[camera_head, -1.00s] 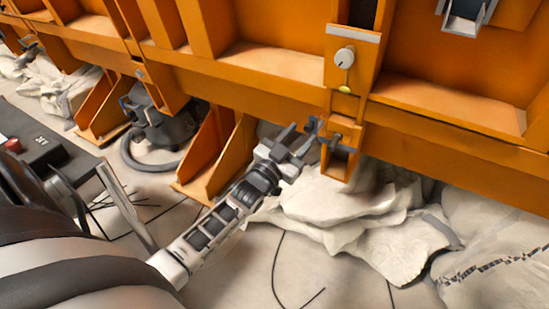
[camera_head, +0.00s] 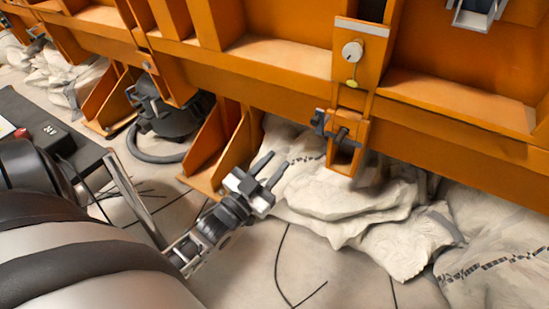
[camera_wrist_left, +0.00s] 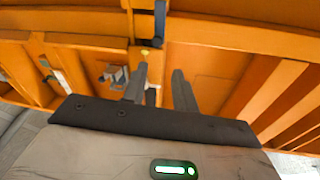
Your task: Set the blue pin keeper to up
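The blue pin keeper (camera_head: 320,122) is a small dark blue piece at the left side of an orange bracket (camera_head: 344,158) low on the orange frame. It looks roughly upright, but it is too small to tell its exact setting. A grey pin (camera_head: 341,134) crosses the bracket beside it. My left gripper (camera_head: 272,168) is below and left of the keeper, apart from it, with its two fingers spread and nothing between them. The fingers also show apart in the left wrist view (camera_wrist_left: 160,82). My right gripper is not in view.
A white round knob (camera_head: 352,51) and a yellow tag (camera_head: 352,85) are above the bracket. Pale crumpled sacks (camera_head: 350,210) lie below it. Orange gusset plates (camera_head: 222,150) stand left of my gripper. Bare floor (camera_head: 310,265) is open in front.

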